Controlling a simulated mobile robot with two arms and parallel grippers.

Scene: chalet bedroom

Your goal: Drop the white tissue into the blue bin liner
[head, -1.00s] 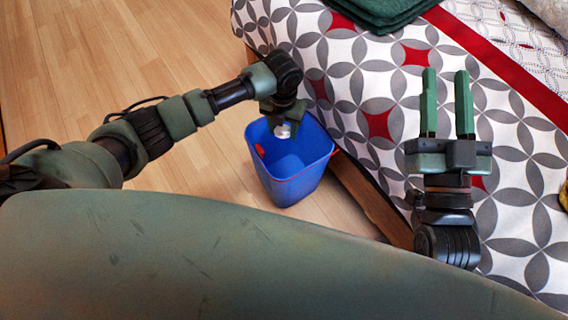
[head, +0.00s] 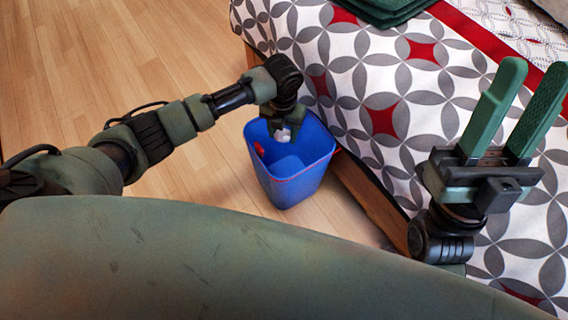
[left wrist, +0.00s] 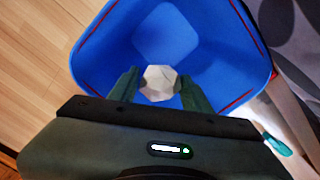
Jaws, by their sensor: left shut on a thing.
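The white tissue (head: 282,135) is a small crumpled ball. My left gripper (head: 284,127) points down over the opening of the blue bin liner (head: 292,185) and is shut on the tissue. In the left wrist view the tissue (left wrist: 159,82) sits between the two green fingertips (left wrist: 158,88), with the blue liner (left wrist: 215,40) around and below it. The liner stands upright on the floor beside the bed, with red marks near its rim. My right gripper (head: 520,110) is open and empty above the bed.
The bed (head: 400,90), with a grey, white and red patterned cover, stands close to the right of the liner. A folded dark green cloth (head: 385,10) lies on it. The wooden floor (head: 120,50) to the left is clear.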

